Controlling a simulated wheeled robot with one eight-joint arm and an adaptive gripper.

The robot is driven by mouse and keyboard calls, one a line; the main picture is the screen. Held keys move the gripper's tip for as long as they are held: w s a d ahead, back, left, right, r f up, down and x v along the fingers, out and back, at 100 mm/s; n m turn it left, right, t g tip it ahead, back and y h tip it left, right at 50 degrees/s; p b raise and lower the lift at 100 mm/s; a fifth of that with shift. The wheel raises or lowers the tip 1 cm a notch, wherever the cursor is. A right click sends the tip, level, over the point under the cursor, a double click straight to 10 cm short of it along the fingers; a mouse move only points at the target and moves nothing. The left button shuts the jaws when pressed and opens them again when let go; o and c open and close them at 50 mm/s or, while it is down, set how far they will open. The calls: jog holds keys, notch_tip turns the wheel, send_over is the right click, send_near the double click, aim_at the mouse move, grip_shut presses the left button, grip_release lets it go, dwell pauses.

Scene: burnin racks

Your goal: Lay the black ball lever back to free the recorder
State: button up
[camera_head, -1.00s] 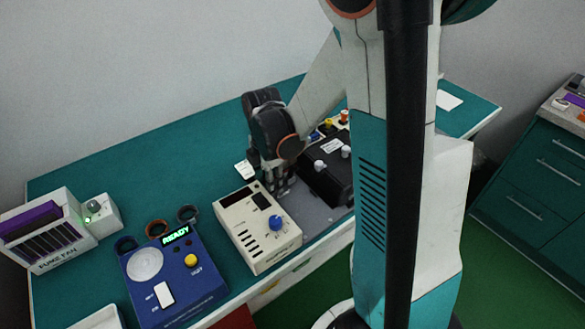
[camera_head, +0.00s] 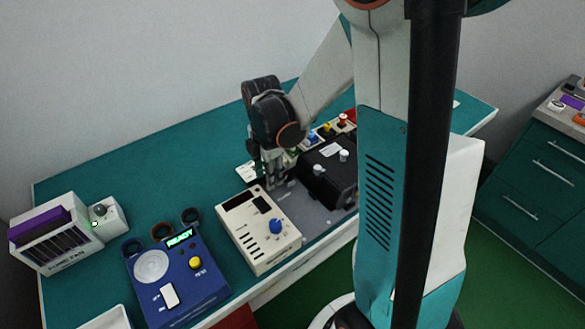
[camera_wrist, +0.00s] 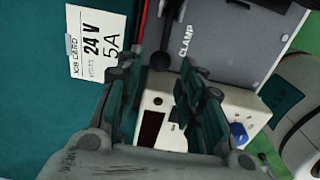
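In the wrist view the black ball lever (camera_wrist: 160,61) stands beside the CLAMP label on a grey plate (camera_wrist: 225,35). Its black ball lies between my fingertips, with a gap visible on both sides. My gripper (camera_wrist: 158,72) is open, and it also shows in the head view (camera_head: 272,183), low behind the cream box. The cream box, likely the recorder (camera_head: 262,236), has a dark display and a blue knob; part of it shows in the wrist view (camera_wrist: 170,135) behind the fingers. In the head view the lever is hidden by my gripper.
A black box with white knobs (camera_head: 331,172) stands close right of my gripper. A job card (camera_wrist: 97,43) reading 24 V 5A lies beside the lever. A blue READY device (camera_head: 178,283) and a fume fan (camera_head: 55,236) are at left.

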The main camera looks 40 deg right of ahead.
jog(key=shift+r+p, duration=1.3)
jog(key=shift+r, duration=0.8)
jog(key=shift+r, duration=0.1)
jog(key=s+a+r+m+t+b, duration=0.1)
jog(key=s+a+r+m+t, duration=0.2)
jog(key=s+r+m, duration=0.3)
jog(key=s+a+r+m+t+b, duration=0.1)
jog(key=s+a+r+m+t, duration=0.3)
jog(key=m, duration=0.8)
jog(key=v, duration=0.4)
jog(key=shift+s+a, duration=0.2)
jog(key=shift+a, duration=0.2)
jog(key=shift+f, duration=0.2)
dwell(0.4)
